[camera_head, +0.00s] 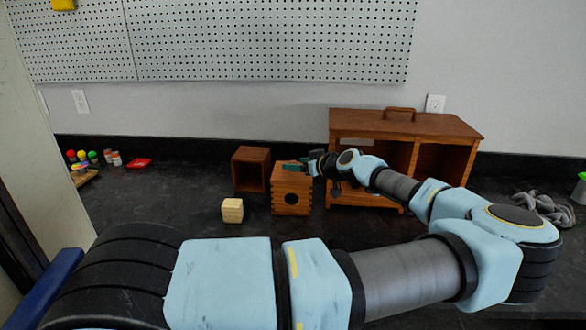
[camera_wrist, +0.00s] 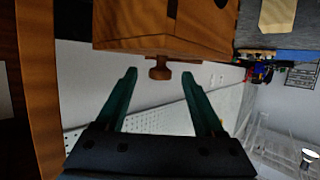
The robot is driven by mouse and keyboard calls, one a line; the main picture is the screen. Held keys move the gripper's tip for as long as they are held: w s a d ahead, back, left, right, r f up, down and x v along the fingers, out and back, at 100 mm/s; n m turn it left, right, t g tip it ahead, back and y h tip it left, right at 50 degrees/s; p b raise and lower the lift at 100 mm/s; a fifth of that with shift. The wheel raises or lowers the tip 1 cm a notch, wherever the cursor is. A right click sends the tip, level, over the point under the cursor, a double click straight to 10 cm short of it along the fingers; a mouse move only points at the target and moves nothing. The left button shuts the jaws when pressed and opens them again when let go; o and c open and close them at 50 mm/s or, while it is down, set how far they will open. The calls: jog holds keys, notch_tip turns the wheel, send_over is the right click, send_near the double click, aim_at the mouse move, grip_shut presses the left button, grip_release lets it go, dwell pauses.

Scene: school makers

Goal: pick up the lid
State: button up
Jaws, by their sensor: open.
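The lid (camera_wrist: 159,60) shows in the wrist view as a small brown wooden knob on top of a wooden box (camera_wrist: 165,28). In the head view, this box (camera_head: 291,195) has a round dark hole in its front and stands on the dark counter; its top is partly hidden by my gripper. My gripper (camera_head: 297,166) is over the box top. In the wrist view, the two teal fingers of my gripper (camera_wrist: 159,76) are spread apart, one on each side of the knob, with a gap on both sides. Nothing is held.
A larger wooden cabinet (camera_head: 440,130) stands close on the right, behind my arm. An open wooden box (camera_head: 250,169) is behind left, and a pale wooden block (camera_head: 232,211) lies front left. Paint bottles (camera_head: 113,158) and a grey cloth (camera_head: 543,208) are farther off. The left counter is mostly clear.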

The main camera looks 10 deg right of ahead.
grip_shut()
dwell(0.6)
